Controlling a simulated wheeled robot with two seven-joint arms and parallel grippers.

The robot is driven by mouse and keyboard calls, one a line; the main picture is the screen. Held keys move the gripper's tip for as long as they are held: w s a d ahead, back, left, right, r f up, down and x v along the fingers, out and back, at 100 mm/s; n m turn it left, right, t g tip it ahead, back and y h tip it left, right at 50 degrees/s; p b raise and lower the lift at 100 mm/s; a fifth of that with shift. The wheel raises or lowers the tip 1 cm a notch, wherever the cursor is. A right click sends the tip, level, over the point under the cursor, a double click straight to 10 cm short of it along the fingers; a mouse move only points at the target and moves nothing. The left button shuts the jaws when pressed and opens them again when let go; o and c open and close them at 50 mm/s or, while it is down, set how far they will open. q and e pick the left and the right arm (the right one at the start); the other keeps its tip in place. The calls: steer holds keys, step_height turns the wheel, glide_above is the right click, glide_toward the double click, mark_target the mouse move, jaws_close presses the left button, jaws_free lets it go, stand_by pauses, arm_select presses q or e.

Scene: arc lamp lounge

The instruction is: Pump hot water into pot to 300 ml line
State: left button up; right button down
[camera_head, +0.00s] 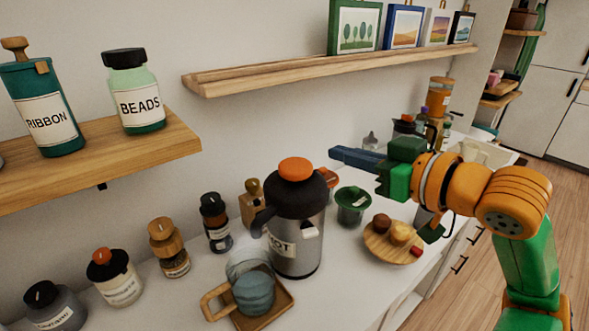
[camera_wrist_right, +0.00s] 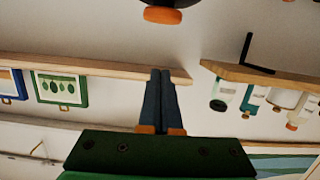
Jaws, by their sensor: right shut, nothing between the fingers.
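The steel pump flask (camera_head: 296,225) stands upright on the white counter, with a black top, an orange pump button (camera_head: 296,169) and a label ending in "OT". Its button also shows at the top of the right wrist view (camera_wrist_right: 162,16). A bluish see-through pot (camera_head: 250,268) with a wooden handle sits on a small wooden tray (camera_head: 282,301), in front and left of the flask. I cannot read its 300 ml line or any water level. My right gripper (camera_head: 334,156) is shut and empty, to the right of the button and apart from it. My left gripper is out of view.
Several jars stand along the counter's left. Shelves hold a ribbon canister (camera_head: 42,105), a beads jar (camera_head: 134,92) and framed pictures (camera_head: 354,27).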

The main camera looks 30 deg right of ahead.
steer(key=p, duration=0.4)
glide_above(301, 169)
steer(key=v, duration=0.2)
steer(key=f, duration=0.3)
steer(key=w+f, duration=0.1)
steer(key=f, duration=0.1)
steer(key=shift+w+f, duration=0.15)
steer(key=shift+f, duration=0.55)
steer(key=shift+f, duration=0.1)
steer(key=shift+f, duration=0.9)
steer(key=shift+r, duration=0.1)
